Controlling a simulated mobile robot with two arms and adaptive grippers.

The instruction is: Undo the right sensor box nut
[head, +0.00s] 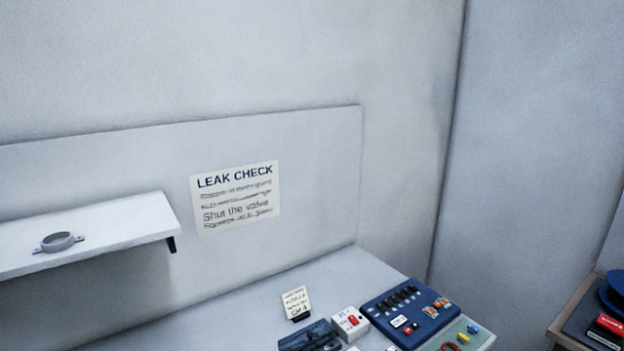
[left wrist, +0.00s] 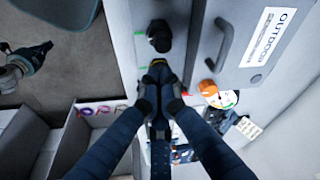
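No sensor box nut can be made out for certain in either view. In the left wrist view my left gripper (left wrist: 158,68) has its dark fingers drawn together at the tips, beside a pale panel. A black round knob (left wrist: 159,36) sits on a pale surface just beyond the fingertips.
A white case with an OUTDOOR label (left wrist: 268,36) and a dark handle (left wrist: 224,42) lies right of the gripper. Grey bins (left wrist: 62,140) stand lower left. In the head view, a shelf (head: 100,222) holds a grey ring clamp (head: 58,242), and a blue switch panel (head: 408,310) lies on the bench.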

